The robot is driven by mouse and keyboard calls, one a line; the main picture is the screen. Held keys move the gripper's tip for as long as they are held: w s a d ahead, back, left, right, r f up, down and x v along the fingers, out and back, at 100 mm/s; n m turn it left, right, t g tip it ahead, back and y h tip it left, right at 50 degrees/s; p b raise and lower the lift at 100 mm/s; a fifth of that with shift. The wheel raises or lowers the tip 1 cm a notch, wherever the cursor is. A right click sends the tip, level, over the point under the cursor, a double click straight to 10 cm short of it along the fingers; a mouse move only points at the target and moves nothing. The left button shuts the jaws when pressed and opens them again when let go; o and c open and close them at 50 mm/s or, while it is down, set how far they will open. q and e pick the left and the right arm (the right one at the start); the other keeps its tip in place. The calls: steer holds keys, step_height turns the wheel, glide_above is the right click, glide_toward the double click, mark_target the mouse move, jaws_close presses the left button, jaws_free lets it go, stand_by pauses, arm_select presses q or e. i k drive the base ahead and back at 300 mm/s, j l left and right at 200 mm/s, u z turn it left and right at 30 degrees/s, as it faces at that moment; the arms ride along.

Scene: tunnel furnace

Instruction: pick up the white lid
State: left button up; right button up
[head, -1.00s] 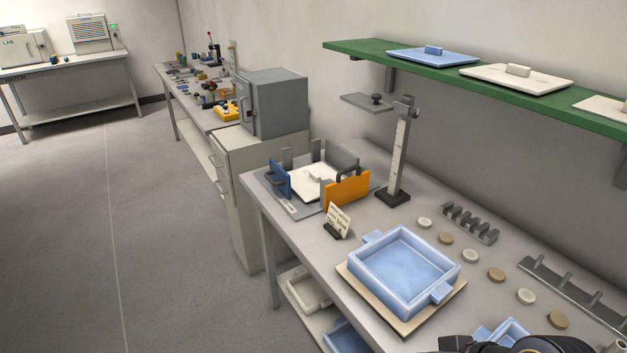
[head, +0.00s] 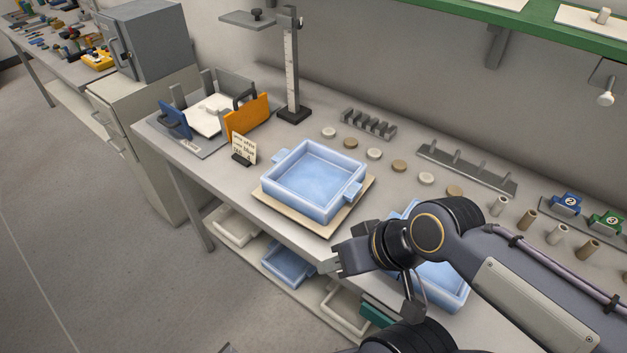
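White lids with raised knobs show in the head view. One white lid (head: 596,22) lies on the green shelf at the upper right. Another pale lid (head: 497,2) on the shelf is cut by the top edge. A white plate with a raised handle, also lid-like (head: 204,119), lies in the grey fixture at the left of the bench, between a blue and an orange upright plate. My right gripper (head: 330,259) is over the bench's front edge, below the blue tray, away from all of these. Its fingers look apart and empty. My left gripper is not clearly in view.
A blue square tray (head: 276,190) stands on a beige board (head: 331,229) mid-bench. Another blue tray (head: 455,299) lies partly behind my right arm. A tall measuring stand (head: 291,75), round discs and grey racks (head: 466,171) fill the back. Trays sit on the lower shelf.

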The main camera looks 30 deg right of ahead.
mark_target(202, 116)
steer(key=i+j, duration=0.25)
steer(key=i, duration=0.25)
steer(key=i+j+z, duration=0.1)
steer(key=i+j, duration=0.15)
steer(key=i, duration=0.3)
steer(key=i+j, duration=0.3)
steer(key=i, duration=0.2)
steer(key=i+j, duration=0.3)
steer(key=i, duration=0.2)
steer(key=l+z, duration=0.05)
